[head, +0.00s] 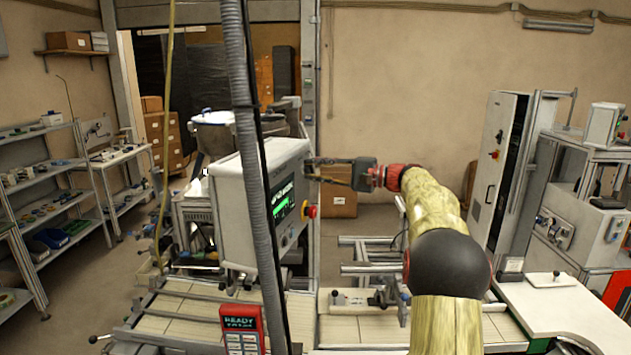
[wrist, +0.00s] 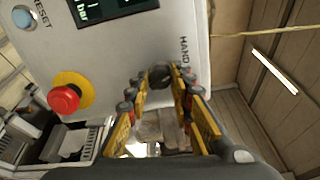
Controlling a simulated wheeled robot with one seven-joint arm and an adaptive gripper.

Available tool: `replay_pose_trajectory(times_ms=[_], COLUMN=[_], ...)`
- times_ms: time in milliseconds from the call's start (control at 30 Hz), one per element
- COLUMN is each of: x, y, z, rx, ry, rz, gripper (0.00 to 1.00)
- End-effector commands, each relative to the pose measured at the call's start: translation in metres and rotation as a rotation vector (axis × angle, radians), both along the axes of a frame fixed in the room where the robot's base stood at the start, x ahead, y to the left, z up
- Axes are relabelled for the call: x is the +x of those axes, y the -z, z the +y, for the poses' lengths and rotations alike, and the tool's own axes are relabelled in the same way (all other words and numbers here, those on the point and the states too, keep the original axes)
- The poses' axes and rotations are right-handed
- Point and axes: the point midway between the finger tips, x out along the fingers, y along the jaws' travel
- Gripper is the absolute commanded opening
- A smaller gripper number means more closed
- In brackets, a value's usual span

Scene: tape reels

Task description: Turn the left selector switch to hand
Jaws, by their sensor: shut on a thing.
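A grey control box (head: 232,205) carries a dark display (head: 283,200) and a red emergency button (head: 308,210). In the wrist view its panel (wrist: 130,52) shows a black selector switch (wrist: 160,74) with the word HAND printed beside it. My gripper (wrist: 159,80) has its yellow-sided fingers closed on this switch, one on each side. Which way the switch points is hard to tell, and any other selector is out of view. In the head view my gripper (head: 312,170) reaches the box's right side, and the switch cannot be made out.
In the wrist view a red button on a yellow ring (wrist: 64,98) and a blue RESET button (wrist: 24,17) sit left of my fingers. A grey hose (head: 250,150) hangs before the box. A conveyor (head: 185,300) runs below. A white table (head: 565,310) stands right.

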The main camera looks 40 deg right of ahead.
Motion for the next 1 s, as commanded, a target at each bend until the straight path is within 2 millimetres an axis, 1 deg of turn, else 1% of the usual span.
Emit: replay_pose_trajectory(times_ms=[33, 333, 933, 967, 1000], x=[0.0001, 0.0001, 0.0002, 0.0002, 0.0002], y=[0.0045, 0.0028, 0.0021, 0.0021, 0.0022], z=[-0.0001, -0.0001, -0.0001, -0.0001, -0.0001], rx=[-0.026, -0.132, -0.160, -0.160, -0.160], ry=[0.000, 0.000, -0.001, -0.001, -0.001], rz=[-0.017, -0.093, -0.113, -0.112, -0.112], gripper=[0.00, 0.00, 0.00, 0.24, 0.26])
